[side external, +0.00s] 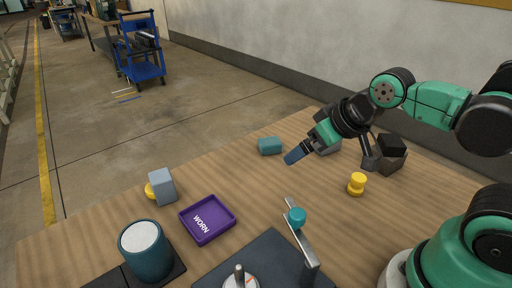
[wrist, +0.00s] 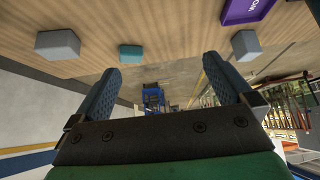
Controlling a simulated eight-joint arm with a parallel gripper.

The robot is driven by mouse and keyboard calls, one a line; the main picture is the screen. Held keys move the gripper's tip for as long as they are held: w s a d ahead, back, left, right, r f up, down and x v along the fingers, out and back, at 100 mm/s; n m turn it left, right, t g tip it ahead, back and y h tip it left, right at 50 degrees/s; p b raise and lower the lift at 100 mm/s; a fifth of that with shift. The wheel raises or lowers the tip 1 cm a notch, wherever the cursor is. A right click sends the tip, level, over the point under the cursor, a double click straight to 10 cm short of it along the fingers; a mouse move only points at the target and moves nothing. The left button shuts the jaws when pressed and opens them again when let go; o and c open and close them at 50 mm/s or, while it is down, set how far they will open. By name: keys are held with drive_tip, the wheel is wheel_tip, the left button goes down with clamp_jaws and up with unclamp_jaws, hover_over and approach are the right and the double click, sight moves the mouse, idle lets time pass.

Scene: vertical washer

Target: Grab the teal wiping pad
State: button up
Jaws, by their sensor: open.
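The teal wiping pad (side external: 270,145) is a small block lying flat near the far edge of the wooden table. In the wrist view the pad (wrist: 131,52) shows ahead of the fingertips, nearer the left finger. My gripper (side external: 292,157) is just right of the pad in the side view, pointing down and left above the table. Both fingers of my gripper (wrist: 161,65) are spread apart in the wrist view with nothing between them. The pad appears clear of the fingers.
A purple WORN tray (side external: 207,220), grey-blue block (side external: 162,187), teal cup (side external: 146,250) and teal-knobbed lever (side external: 297,217) stand nearer.

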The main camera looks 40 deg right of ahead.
idle(0.3)
drive_tip(key=m+g+y, duration=0.2)
drive_tip(key=m+y, duration=0.7)
drive_tip(key=m, duration=1)
hover_over(272, 141)
drive_tip(key=f, duration=0.5)
drive_tip(key=shift+s+f, duration=0.35)
drive_tip(key=shift+f, duration=0.05)
drive_tip(key=d+f+m+y, duration=0.1)
drive_tip(key=f, duration=0.1)
drive_tip(key=d+f+m+y, duration=0.1)
drive_tip(key=f, duration=0.1)
drive_tip(key=s+d+f+m+y, duration=0.1)
drive_tip(key=d+m, duration=0.1)
drive_tip(key=shift+f+t, duration=0.3)
drive_tip(key=shift+f, duration=0.1)
drive_tip(key=shift+x, duration=2.8)
drive_tip(key=c, duration=1.3)
